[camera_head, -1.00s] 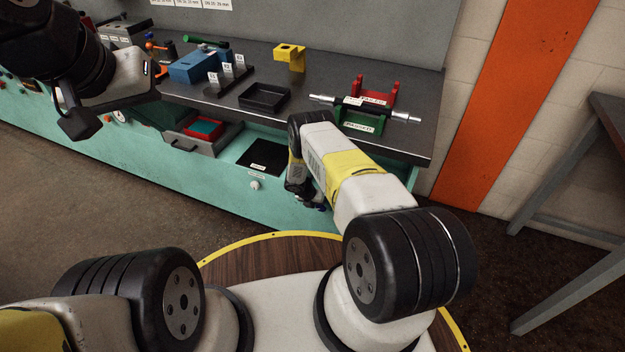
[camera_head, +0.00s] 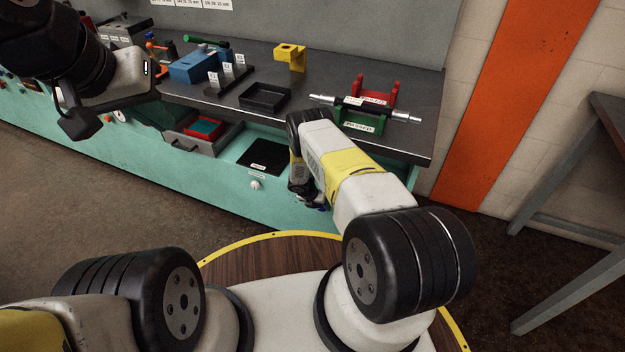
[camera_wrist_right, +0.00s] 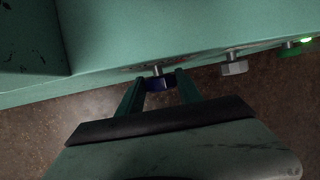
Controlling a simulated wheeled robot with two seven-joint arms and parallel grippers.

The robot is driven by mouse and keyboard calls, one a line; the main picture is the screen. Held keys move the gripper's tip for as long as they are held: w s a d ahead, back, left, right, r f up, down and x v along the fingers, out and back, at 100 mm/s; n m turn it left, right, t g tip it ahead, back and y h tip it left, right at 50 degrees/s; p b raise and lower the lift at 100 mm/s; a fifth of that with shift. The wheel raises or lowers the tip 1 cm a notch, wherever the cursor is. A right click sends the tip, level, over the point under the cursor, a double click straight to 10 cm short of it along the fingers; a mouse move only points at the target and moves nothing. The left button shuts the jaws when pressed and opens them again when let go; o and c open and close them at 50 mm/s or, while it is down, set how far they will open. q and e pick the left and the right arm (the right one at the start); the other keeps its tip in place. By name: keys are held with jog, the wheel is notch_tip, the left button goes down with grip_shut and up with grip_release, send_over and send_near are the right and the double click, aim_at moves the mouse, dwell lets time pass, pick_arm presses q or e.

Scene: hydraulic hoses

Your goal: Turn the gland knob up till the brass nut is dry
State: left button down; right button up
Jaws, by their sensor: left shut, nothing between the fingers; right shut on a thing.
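My right gripper (camera_wrist_right: 160,88) is shut on a dark blue knob (camera_wrist_right: 160,84) below the bench's teal front in the right wrist view. A short metal stem (camera_wrist_right: 157,71) runs from the knob up to the panel. I cannot make out a brass nut or whether anything there is wet. In the head view my right gripper (camera_head: 313,204) is low at the bench front, partly hidden by its own wrist. My left gripper (camera_head: 80,123) is shut and empty, over the floor in front of the bench at the left.
A white knob (camera_wrist_right: 234,67) and a green knob (camera_wrist_right: 291,50) stand to the right of the blue one. An open drawer (camera_head: 205,138) juts out from the bench. The dark worktop (camera_head: 330,75) carries a black tray (camera_head: 265,97) and a green cradle (camera_head: 362,122).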

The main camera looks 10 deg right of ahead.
jog(key=shift+y, duration=0.3)
jog(key=shift+s+d+t+y, duration=0.1)
jog(key=shift+s+t+y, duration=0.05)
jog(key=shift+t+y, duration=0.5)
jog(key=shift+d+m+t+y, duration=0.25)
jog(key=shift+m+t+y, duration=0.35)
jog(key=shift+t+y, duration=0.95)
jog(key=shift+y, duration=0.5)
jog(key=shift+s, duration=0.1)
jog(key=o, duration=1.4)
jog(key=shift+c, duration=0.2)
